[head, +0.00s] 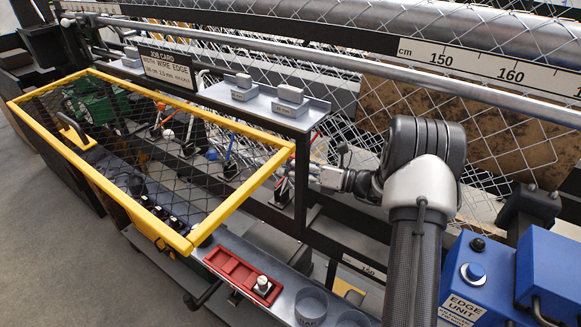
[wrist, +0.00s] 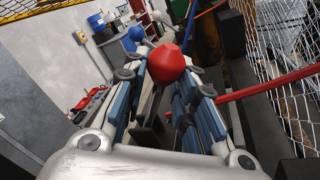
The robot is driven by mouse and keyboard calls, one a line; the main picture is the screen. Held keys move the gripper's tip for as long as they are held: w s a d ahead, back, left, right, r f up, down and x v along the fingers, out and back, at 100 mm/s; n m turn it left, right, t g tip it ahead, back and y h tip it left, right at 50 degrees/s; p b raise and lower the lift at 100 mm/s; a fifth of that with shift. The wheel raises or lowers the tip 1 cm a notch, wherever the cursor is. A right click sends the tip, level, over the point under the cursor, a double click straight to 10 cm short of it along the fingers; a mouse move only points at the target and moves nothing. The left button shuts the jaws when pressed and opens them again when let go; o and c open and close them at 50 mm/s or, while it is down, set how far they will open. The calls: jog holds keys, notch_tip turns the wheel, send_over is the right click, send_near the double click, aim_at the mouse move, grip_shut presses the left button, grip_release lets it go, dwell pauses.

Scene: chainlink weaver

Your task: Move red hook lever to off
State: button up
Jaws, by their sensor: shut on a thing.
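The red hook lever shows in the wrist view as a round red knob (wrist: 166,64) between the fingertips of my gripper (wrist: 165,72). My gripper is shut on this knob. A red rod (wrist: 268,88) runs from behind the right finger to the right edge; its join to the knob is hidden. In the head view my gripper (head: 291,174) reaches left past the dark post, beside the yellow-framed mesh guard. I cannot make out the held knob there. The lever's off mark is not readable in either view.
Other levers with a blue knob (wrist: 131,37) and a white knob (wrist: 156,16) stand just beyond the red one. The yellow-framed guard (head: 222,207) is left of my gripper. A grey shelf (head: 262,104) is above it, and chain-link mesh (wrist: 285,75) lies close on the right.

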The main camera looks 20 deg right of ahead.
grip_shut()
jog(key=shift+a, duration=0.1)
dwell(0.3)
jog(key=shift+s+a+r+n+p, duration=0.25)
jog(key=shift+a+r+n+p, duration=0.15)
jog(key=shift+n, duration=0.5)
jog(key=shift+s+a+r+n+h, duration=0.1)
jog(key=shift+s+a+n+h, duration=0.2)
jog(key=shift+n, duration=0.3)
jog(key=shift+s+a+r+n+h, duration=0.1)
jog(key=shift+s+a+n+h, duration=0.1)
jog(key=shift+a+n, duration=0.3)
jog(key=shift+s+a+f+n+h+b, duration=0.1)
jog(key=shift+s+a+n+h+b, duration=0.35)
jog(key=shift+n, duration=0.65)
jog(key=shift+s+a+f+n+h+b, duration=0.15)
jog(key=shift+s+a+n+b, duration=0.3)
jog(key=shift+a+n+b, duration=0.5)
jog(key=shift+d, duration=0.15)
